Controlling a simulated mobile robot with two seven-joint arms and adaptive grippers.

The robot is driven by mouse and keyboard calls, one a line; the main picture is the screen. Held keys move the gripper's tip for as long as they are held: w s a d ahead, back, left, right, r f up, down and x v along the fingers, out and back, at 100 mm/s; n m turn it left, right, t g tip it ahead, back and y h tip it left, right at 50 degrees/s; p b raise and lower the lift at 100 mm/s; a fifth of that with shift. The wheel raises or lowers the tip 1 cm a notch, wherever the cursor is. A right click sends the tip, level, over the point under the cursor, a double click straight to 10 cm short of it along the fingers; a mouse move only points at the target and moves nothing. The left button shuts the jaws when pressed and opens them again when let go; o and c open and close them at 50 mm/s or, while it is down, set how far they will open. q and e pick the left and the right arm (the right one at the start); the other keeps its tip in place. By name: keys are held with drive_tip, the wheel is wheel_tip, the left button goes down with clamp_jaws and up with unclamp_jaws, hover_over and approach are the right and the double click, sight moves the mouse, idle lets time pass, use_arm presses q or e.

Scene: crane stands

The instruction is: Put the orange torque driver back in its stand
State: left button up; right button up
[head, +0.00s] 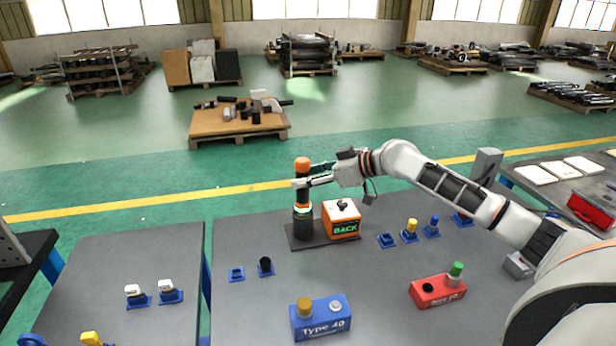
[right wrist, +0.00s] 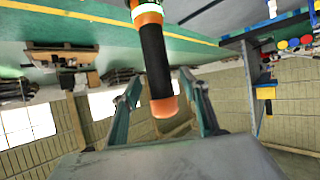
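The torque driver (head: 303,183) has a black body and an orange cap. It stands upright in a dark cylindrical stand (head: 303,225) on a dark base plate, with a white and green-lit ring at the joint. My right gripper (head: 315,176) reaches in from the right at the driver's upper part. In the right wrist view the driver (right wrist: 155,60) is between the two fingers, with gaps visible on both sides, so the gripper is open around it. My left gripper is not in view.
A blue Type 40 box (head: 321,318) and a red box (head: 437,291) sit nearer. Small blue holders (head: 387,241) are spread over the grey table (head: 250,305). The table's front middle has free room.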

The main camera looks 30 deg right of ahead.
drive_tip(key=shift+f, duration=0.25)
drive_tip(key=p+v, duration=0.2)
drive_tip(key=v, duration=0.3)
drive_tip(key=shift+r, duration=0.2)
idle(0.5)
drive_tip(key=v, duration=0.7)
drive_tip(key=shift+s, duration=0.25)
